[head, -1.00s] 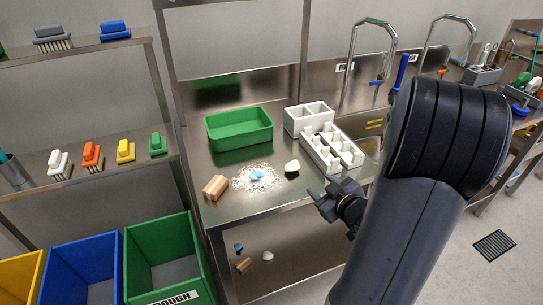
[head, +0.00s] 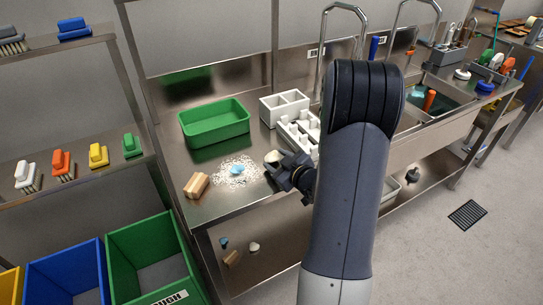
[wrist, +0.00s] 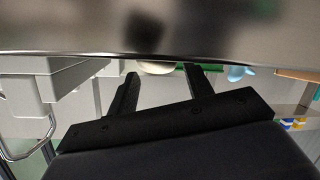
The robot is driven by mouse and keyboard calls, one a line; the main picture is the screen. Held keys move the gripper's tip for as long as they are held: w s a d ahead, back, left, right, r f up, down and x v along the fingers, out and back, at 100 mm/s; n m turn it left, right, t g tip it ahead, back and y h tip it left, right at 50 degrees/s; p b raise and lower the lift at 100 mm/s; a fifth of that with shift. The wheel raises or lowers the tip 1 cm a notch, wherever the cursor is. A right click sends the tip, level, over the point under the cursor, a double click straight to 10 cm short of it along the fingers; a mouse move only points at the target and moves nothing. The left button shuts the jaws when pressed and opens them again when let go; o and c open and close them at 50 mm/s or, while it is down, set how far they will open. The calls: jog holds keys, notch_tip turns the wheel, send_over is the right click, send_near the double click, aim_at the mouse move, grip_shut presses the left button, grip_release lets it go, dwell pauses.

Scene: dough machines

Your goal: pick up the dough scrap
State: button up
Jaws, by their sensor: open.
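The dough scrap (head: 273,157) is a small cream lump on the steel table, right of a patch of white flour. In the wrist view the scrap (wrist: 153,68) shows partly, beyond my fingers and between their tips, cut off by a dark steel band above. My gripper (head: 277,166) is open and low at the table's front edge, close beside the scrap on its near right side. In the wrist view the two fingers of my gripper (wrist: 162,78) are spread with nothing between them. Whether a finger touches the scrap cannot be told.
A light blue item (head: 237,170) lies on the flour (head: 225,182), with a wooden block (head: 196,185) to its left. A green tray (head: 214,138) and white compartment holders (head: 285,107) stand behind. Bins (head: 150,235) stand front left.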

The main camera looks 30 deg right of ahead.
jog(key=shift+x, duration=0.85)
jog(key=c, duration=0.6)
jog(key=shift+r, duration=0.1)
notch_tip(320, 180, up, 10)
jog(key=shift+f+p, duration=0.1)
jog(key=shift+p, duration=0.5)
